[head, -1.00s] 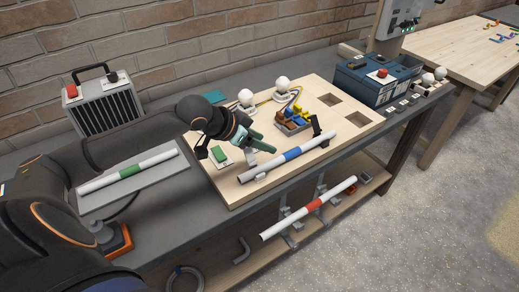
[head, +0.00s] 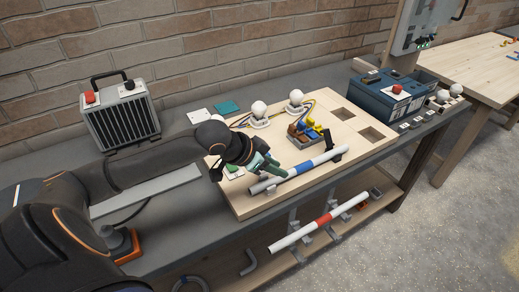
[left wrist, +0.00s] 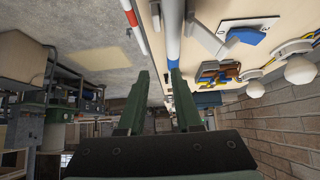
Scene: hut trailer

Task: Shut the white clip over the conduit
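A white conduit with a blue band (head: 304,168) lies along the front of the wooden board. A small white clip (head: 271,189) is at its left part; I cannot tell whether its top is open or closed. A black clip (head: 327,141) stands up at its right part. My left gripper (head: 279,169) is just above the conduit, close to the white clip. In the left wrist view its two green fingers (left wrist: 160,72) are apart with nothing between them, and the conduit (left wrist: 173,30) runs ahead of the right-hand fingertip. My right gripper is not in view.
A heater-like box (head: 120,112) and a blue case (head: 388,94) stand at the back.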

